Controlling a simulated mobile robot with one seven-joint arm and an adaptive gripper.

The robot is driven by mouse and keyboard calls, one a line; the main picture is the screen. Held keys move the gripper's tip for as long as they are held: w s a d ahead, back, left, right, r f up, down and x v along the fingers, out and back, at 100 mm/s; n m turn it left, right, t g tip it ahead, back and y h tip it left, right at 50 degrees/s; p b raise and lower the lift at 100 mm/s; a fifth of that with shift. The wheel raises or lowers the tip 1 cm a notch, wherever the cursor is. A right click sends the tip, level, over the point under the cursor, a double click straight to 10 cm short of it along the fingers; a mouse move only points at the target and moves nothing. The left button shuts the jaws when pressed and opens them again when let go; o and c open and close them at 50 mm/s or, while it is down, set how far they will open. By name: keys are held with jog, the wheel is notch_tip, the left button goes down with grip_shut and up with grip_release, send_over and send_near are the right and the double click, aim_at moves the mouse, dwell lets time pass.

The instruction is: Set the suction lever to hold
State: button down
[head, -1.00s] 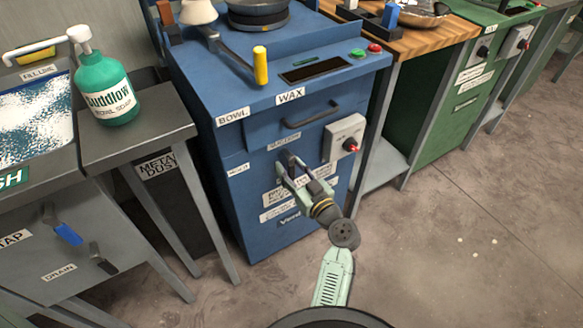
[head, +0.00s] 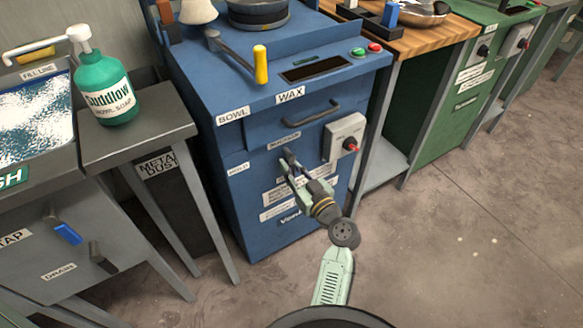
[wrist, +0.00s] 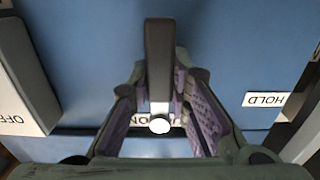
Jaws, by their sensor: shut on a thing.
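The suction lever (wrist: 159,55) is a dark grey bar with a pale round end, standing out from the blue cabinet front (head: 262,190). My gripper (head: 291,173) is at this lever, below the suction label (head: 284,140). In the wrist view the two purple-padded fingers of my gripper (wrist: 159,88) lie on either side of the lever and are shut on it. The HOLD label (wrist: 266,99) is to the right of the lever there. In the head view that label (head: 238,168) is to the left of my gripper. Another label behind the lever is partly hidden.
A grey switch box (head: 345,137) with a red knob is close to the right of my gripper. A drawer handle (head: 312,114) juts out above. A grey side table (head: 140,125) with a green soap bottle (head: 105,90) stands to the left.

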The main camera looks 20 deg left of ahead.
aim_at(270, 155)
dwell(0.4)
jog(key=s+m, duration=0.1)
jog(key=m, duration=0.2)
jog(key=a+r+m+p, duration=0.1)
jog(key=m, duration=0.2)
jog(key=s+a+m, duration=0.1)
jog(key=m, duration=0.2)
jog(key=shift+s+r+m+p, duration=0.35)
jog(key=shift+r+m+p, duration=0.05)
jog(key=m+p, duration=0.1)
jog(key=r+m+p, duration=0.1)
jog(key=m, duration=0.1)
jog(key=m+p, duration=0.1)
jog(key=shift+s+a+r+m, duration=0.3)
jog(key=shift+s, duration=0.05)
jog(key=shift+r+m+p, duration=0.3)
jog(key=shift+m+p, duration=0.3)
jog(key=shift+m, duration=0.3)
jog(key=shift+r+m+p, duration=0.25)
jog(key=shift+m+p, duration=0.35)
jog(key=shift+m, duration=0.3)
jog(key=c, duration=1.5)
grip_release()
